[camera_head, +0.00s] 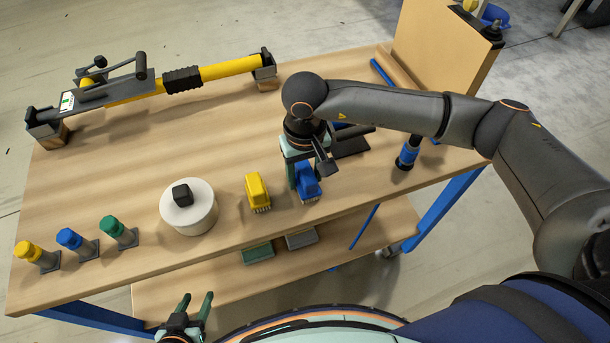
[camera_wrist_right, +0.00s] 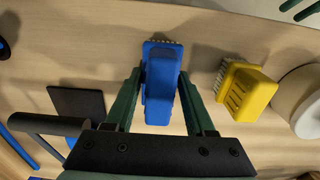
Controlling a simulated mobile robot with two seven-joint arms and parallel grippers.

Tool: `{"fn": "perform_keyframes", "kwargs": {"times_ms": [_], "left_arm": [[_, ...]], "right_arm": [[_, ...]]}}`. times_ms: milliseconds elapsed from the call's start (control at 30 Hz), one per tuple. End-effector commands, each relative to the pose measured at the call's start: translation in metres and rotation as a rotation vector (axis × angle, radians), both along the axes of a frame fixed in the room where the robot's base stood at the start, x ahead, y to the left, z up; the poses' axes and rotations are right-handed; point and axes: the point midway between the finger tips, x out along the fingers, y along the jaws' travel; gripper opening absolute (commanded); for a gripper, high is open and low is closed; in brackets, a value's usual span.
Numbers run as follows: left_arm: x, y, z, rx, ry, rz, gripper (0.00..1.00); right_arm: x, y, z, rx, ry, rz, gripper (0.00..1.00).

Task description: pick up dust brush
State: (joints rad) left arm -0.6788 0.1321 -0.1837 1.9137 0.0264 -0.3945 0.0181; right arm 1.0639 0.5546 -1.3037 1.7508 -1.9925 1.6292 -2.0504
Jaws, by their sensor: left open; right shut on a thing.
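A blue dust brush (camera_head: 308,184) is on the wooden table near its front edge, right of a yellow brush (camera_head: 257,190). My right gripper (camera_head: 305,178) reaches down over the blue brush and is shut on it. In the right wrist view the blue brush (camera_wrist_right: 160,85) sits between the two green fingers (camera_wrist_right: 160,100), with its bristles at the top. I cannot tell whether it is clear of the table. The yellow brush also shows in the right wrist view (camera_wrist_right: 246,88), apart from the fingers. My left gripper (camera_head: 196,306) is open and empty in front of the table.
A white cylinder (camera_head: 189,213) with a black block on top stands left of the brushes. Yellow, blue and green knobbed pegs (camera_head: 75,241) line the left front. A yellow tool (camera_head: 180,80) lies on supports at the back. A blue-black cylinder (camera_head: 408,154) stands right.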

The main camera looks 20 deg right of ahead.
Motion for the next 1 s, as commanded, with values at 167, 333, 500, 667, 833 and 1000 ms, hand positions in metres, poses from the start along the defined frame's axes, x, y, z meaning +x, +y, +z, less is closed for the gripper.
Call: {"fn": "perform_keyframes", "kwargs": {"times_ms": [167,333,500,667,833,1000], "left_arm": [[0.0,0.0,0.0,0.0,0.001,0.0,0.5],[0.0,0.0,0.0,0.0,0.001,-0.001,0.5],[0.0,0.0,0.0,0.0,0.001,-0.001,0.5],[0.0,0.0,0.0,-0.001,0.0,-0.001,0.5],[0.0,0.0,-0.001,-0.001,0.0,0.0,0.5],[0.0,0.0,-0.005,-0.001,0.0,0.0,0.5]], "right_arm": [[0.0,0.0,0.0,0.0,-0.001,0.0,0.08],[0.0,0.0,0.001,0.001,-0.001,0.0,0.0],[0.0,0.0,0.001,0.001,-0.001,0.0,0.0],[0.001,0.0,0.008,0.0,-0.003,-0.001,0.0],[0.001,0.0,0.031,0.0,-0.006,0.0,0.0],[-0.025,-0.004,0.062,0.002,-0.007,0.004,0.0]]}}
